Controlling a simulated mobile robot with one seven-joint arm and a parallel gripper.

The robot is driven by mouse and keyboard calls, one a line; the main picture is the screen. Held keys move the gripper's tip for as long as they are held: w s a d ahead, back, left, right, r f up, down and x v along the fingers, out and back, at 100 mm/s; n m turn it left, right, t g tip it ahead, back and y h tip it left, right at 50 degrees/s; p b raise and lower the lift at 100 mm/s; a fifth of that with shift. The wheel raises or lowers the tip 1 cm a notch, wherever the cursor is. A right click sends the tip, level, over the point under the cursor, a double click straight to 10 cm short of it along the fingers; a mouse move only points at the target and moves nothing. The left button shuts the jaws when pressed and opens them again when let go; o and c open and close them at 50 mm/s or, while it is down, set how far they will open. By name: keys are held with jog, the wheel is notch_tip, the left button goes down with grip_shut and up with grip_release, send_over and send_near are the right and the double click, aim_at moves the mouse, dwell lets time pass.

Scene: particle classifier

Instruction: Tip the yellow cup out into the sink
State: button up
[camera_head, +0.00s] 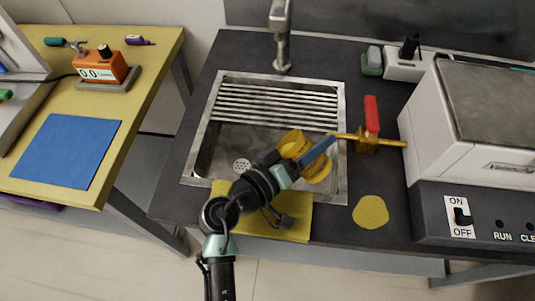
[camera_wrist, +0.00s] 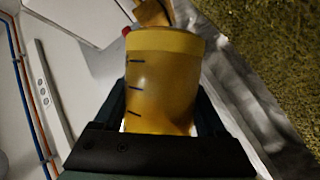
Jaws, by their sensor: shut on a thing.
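The yellow cup (camera_head: 293,143) is held over the right part of the sink (camera_head: 228,140), near its drain grate and ribbed rack. My gripper (camera_head: 306,156) is shut around the cup's side, and part of the cup shows on each side of the blue finger. In the wrist view the cup (camera_wrist: 165,80) stands between the two dark fingers, with several dark marks on its wall. The cup looks tilted in the head view, but its exact angle is unclear. Its inside and any contents cannot be made out.
A brass valve (camera_head: 367,146) with a red handle (camera_head: 371,113) sits close to the right of the sink. A faucet (camera_head: 281,45) stands behind it. A white machine (camera_head: 475,125) is at right. A yellow cloth (camera_head: 290,222) and a yellow patch (camera_head: 371,211) lie in front.

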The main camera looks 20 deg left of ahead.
aim_at(298, 130)
dwell(0.3)
jog(key=shift+r+n+t+h+p, duration=0.3)
jog(key=shift+r+n+t, duration=0.1)
jog(key=shift+n, duration=0.6)
jog(key=shift+a+f+n+t+h+b, duration=0.1)
jog(key=shift+f+n+t+h+b, duration=0.2)
jog(key=shift+n, duration=0.4)
dwell(0.9)
jog(key=shift+a+r+n+b, duration=0.4)
jog(key=shift+a+n, duration=0.3)
jog(key=shift+n, duration=0.1)
dwell(0.6)
jog(key=shift+a+r+n+t+b, duration=0.1)
jog(key=shift+a+r+n+t, duration=0.2)
jog(key=shift+n, duration=0.3)
jog(key=shift+a+r+n+t+b, duration=0.15)
jog(key=shift+n+t, duration=0.2)
jog(key=shift+n, duration=0.25)
jog(key=shift+a+r+n+t+b, duration=0.1)
jog(key=shift+r+n+t, duration=0.2)
jog(key=shift+n, duration=0.3)
dwell(1.0)
jog(key=shift+a+r+n+t+p, duration=0.2)
jog(key=shift+r+n+t+p, duration=0.2)
jog(key=shift+r+n, duration=0.3)
